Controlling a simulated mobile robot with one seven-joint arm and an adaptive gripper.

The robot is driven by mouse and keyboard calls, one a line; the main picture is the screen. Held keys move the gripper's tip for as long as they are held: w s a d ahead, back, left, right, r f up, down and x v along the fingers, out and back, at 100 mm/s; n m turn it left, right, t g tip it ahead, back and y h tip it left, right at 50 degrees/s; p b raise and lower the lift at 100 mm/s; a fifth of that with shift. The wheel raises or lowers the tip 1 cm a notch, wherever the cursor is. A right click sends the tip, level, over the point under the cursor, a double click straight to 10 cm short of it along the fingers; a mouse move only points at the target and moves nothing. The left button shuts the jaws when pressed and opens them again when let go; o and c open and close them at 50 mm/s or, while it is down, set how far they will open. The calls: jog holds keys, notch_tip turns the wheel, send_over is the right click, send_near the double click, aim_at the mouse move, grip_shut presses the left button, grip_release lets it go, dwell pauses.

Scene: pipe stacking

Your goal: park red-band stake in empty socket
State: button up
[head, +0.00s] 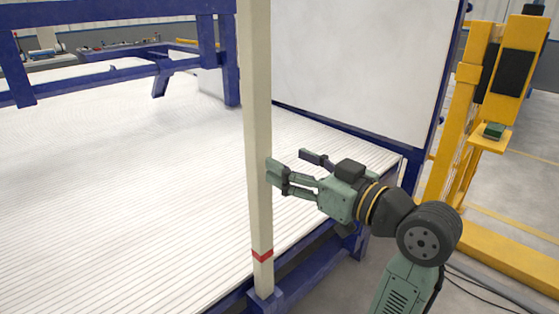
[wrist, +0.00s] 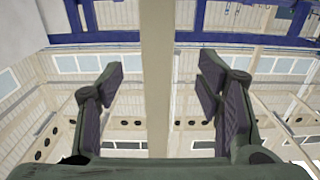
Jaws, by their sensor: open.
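The stake (head: 258,140) is a long cream square post with a red band (head: 262,256) near its lower end. It stands upright, its foot at a blue socket (head: 265,300) on the front edge of the rack. My gripper (head: 290,161) is open, right of the stake at mid-height above the band, with one fingertip close to its right side. In the wrist view the stake (wrist: 157,80) runs vertically through the gap between my open fingers (wrist: 160,72), with room on both sides. I see no finger closed on it. The inside of the socket is hidden.
A wide white ribbed bed (head: 150,160) lies behind the stake. Blue frame beams (head: 110,40) stand at the back left and a white panel (head: 350,70) at the back. A yellow post structure (head: 465,130) stands at the right. Floor shows at the lower right.

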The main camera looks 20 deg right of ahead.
aim_at(263, 104)
jog(key=p+x, duration=0.2)
jog(key=x, duration=0.8)
jog(key=shift+w+d, duration=0.1)
jog(key=shift+w, duration=0.05)
grip_shut()
dwell(0.6)
jog(key=shift+r+p, duration=0.15)
jog(key=shift+p, duration=0.2)
jog(key=shift+r+p, duration=3.1)
jog(key=shift+r, duration=1.25)
